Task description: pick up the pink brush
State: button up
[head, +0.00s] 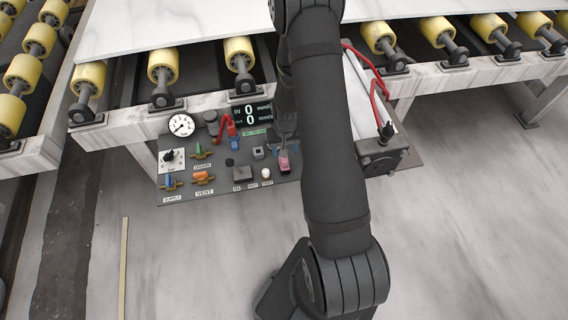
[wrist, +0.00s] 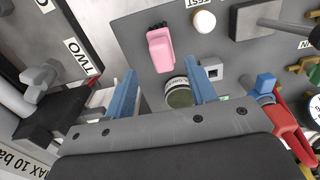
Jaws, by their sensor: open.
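The pink brush (wrist: 160,50) lies on the grey control panel (wrist: 110,25) in the wrist view, with its dark bristle end away from me. In the head view the brush (head: 284,162) shows near the panel's right edge, just beside my arm. My gripper (wrist: 160,70) is open, with its two blue fingers apart. The brush is ahead of and between the fingertips, and I see no contact. In the head view my gripper (head: 284,128) is partly hidden by my own arm.
A round green-and-silver item (wrist: 180,93) sits between the fingers. A white button (wrist: 204,21) is right of the brush. A red-handled part (wrist: 285,125) and a black fitting (wrist: 52,112) flank the gripper. A gauge (head: 181,125) and valves (head: 203,177) fill the panel's left side.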

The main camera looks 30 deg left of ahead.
jog(key=shift+w+a+f, duration=0.1)
jog(key=shift+a+f, duration=0.05)
jog(key=shift+f, duration=1.35)
jog(key=shift+w+a+f, duration=0.1)
jog(key=shift+f, duration=1.4)
jog(key=c, duration=1.1)
jog(key=shift+r, duration=0.1)
notch_tip(320, 180, up, 10)
jog(key=shift+f, duration=0.1)
